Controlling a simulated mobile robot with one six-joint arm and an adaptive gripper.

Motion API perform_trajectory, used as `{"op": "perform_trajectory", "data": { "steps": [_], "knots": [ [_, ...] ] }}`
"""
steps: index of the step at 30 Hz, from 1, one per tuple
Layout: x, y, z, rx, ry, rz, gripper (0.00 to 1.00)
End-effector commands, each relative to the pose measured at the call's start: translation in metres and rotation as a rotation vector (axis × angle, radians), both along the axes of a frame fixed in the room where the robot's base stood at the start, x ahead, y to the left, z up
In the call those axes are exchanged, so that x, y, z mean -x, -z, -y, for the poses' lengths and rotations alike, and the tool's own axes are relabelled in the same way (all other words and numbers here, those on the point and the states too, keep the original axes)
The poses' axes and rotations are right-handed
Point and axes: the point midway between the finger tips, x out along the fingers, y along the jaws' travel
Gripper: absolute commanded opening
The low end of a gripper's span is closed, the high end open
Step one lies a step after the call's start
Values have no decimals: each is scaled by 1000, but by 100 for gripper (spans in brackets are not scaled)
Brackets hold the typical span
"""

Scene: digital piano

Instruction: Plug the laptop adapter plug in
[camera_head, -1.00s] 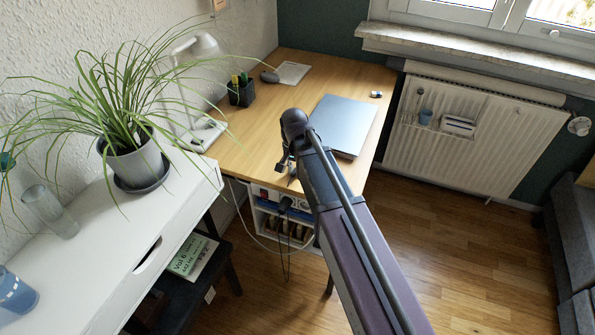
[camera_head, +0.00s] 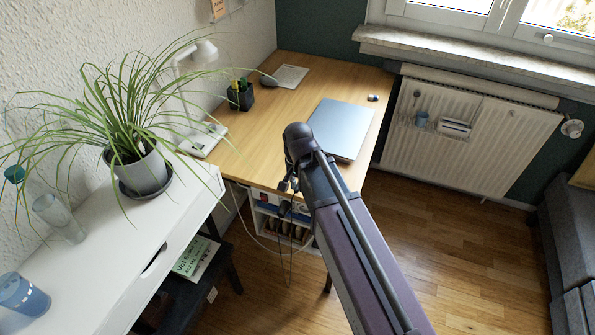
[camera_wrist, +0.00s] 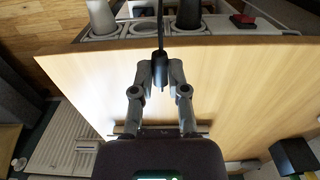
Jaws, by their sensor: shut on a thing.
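My gripper (camera_wrist: 160,76) is shut on a black plug (camera_wrist: 160,68), which shows between the two fingertips in the wrist view. Its black cable runs up out of the picture. Beyond the tabletop's edge in that view is a grey power strip (camera_wrist: 122,37) with round sockets. A pale plug (camera_wrist: 101,14) and a dark grey plug (camera_wrist: 187,12) stand in it, with an empty-looking socket (camera_wrist: 143,28) between them. The held plug appears apart from the strip. In the head view my gripper (camera_head: 287,184) is small and dark by the desk's near edge; the plug cannot be made out there.
The wooden desk (camera_head: 278,100) carries a closed laptop (camera_head: 340,127), a black pen holder (camera_head: 240,97) and a lamp (camera_head: 195,60). A red switch (camera_wrist: 243,21) shows in the wrist view. Cables hang below the desk. A white side table (camera_head: 110,240) with a potted plant stands left.

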Motion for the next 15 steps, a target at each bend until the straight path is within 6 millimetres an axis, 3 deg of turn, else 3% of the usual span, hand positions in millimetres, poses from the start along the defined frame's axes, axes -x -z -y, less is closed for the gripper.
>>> {"op": "perform_trajectory", "data": {
  "steps": [1,6,15],
  "knots": [
    [12,-2,3,0,0,0,1],
    [36,-4,8,0,1,0,1],
    [65,-7,14,0,1,0,1]
  ]
}}
